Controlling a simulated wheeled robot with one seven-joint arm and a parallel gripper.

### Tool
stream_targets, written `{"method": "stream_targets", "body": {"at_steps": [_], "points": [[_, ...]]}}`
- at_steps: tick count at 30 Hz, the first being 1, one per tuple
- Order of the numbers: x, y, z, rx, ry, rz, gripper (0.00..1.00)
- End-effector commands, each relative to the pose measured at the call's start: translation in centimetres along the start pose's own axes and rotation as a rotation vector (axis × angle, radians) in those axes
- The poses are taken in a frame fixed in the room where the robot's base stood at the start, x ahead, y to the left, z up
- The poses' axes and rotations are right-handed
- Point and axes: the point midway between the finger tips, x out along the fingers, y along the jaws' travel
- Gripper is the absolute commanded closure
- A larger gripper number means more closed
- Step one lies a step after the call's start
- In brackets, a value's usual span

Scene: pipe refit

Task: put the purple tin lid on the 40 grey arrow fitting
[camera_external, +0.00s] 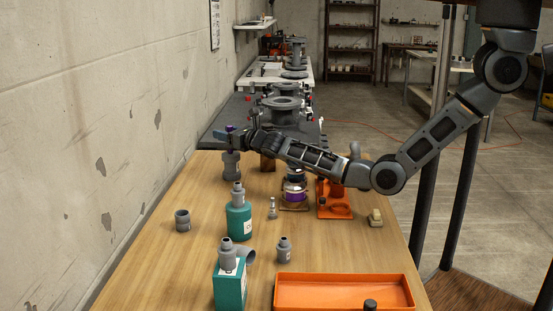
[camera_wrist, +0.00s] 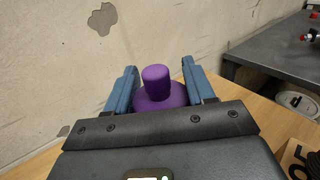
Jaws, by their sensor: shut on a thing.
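My gripper (camera_external: 224,134) is at the left-middle of the wooden table in the external view. In the wrist view its blue fingers (camera_wrist: 159,70) stand on both sides of the purple tin lid (camera_wrist: 157,82), which has a round knob, and are shut on it. The lid shows in the external view as a small purple spot (camera_external: 231,128) at the fingers. A grey pipe fitting (camera_external: 231,166) stands upright on the table just below the gripper. I cannot read any number or arrow on it, nor tell whether the lid touches it. The wrist view does not show this fitting.
A purple and white tin (camera_external: 294,187) stands on a wooden block right of the gripper. Teal bottles (camera_external: 239,221), loose grey fittings (camera_external: 183,220) and an orange tray (camera_external: 343,278) are nearer. A dark bench (camera_external: 240,108) with flanged pipes lies behind. The wall is close on the left.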

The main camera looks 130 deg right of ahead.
Motion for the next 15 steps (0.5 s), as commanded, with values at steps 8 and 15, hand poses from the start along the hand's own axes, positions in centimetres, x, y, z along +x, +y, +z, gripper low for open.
{"method": "stream_targets", "body": {"at_steps": [8, 15], "points": [[0.0, 0.01, -0.28, 0.001, 0.0, 0.0, 0.42], [0.0, 0.0, -0.28, 0.0, 0.0, 0.0, 0.21]]}}
